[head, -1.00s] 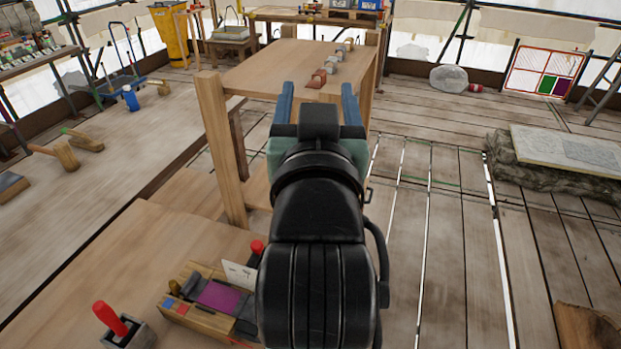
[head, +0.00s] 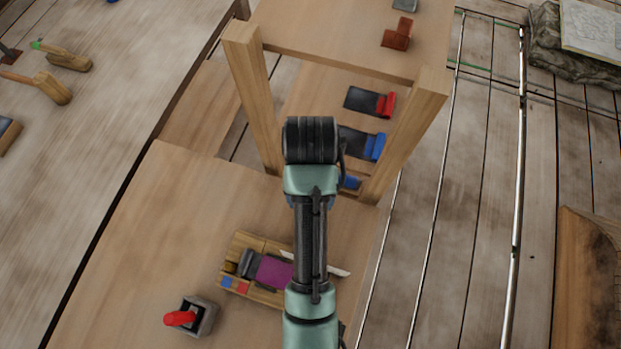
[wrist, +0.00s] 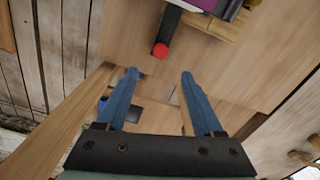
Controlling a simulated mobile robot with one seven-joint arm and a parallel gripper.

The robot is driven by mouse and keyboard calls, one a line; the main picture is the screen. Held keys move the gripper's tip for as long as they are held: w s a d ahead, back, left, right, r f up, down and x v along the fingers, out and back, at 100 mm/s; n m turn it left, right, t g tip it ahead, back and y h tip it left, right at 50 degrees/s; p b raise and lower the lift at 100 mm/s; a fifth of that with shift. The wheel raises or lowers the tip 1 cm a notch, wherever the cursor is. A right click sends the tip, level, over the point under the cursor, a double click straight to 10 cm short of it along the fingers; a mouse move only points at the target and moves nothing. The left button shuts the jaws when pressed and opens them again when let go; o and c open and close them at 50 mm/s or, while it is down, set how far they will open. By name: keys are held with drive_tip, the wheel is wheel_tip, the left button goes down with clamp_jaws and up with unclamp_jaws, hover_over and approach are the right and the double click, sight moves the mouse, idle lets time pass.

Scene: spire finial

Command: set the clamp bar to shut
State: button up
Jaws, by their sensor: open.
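A black bar with a red round knob (wrist: 160,50), which looks like the clamp bar, sticks out from a wooden fixture in the wrist view. The fixture (head: 243,245) has a purple block (head: 273,272) on it and sits on the low wooden bench; its edge also shows in the wrist view (wrist: 215,28). My arm hides the bar in the head view. My gripper (wrist: 158,74) has its two blue fingers spread and empty. The knob appears just beyond the fingertips, between them; the distance is unclear.
A grey block with a red handle (head: 196,318) stands left of the fixture. A pale flat piece (head: 338,270) lies across the fixture's right side. A taller table with wooden legs (head: 255,95) stands behind, with red-ended (head: 370,102) and blue-ended (head: 362,143) dark pieces below it.

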wheel_tip(320, 180, down, 13)
drive_tip(key=shift+w+a+r, duration=0.1)
drive_tip(key=shift+w+r, duration=0.05)
idle(0.4)
clamp_jaws()
idle(0.3)
drive_tip(key=shift+p, duration=0.3)
idle(0.8)
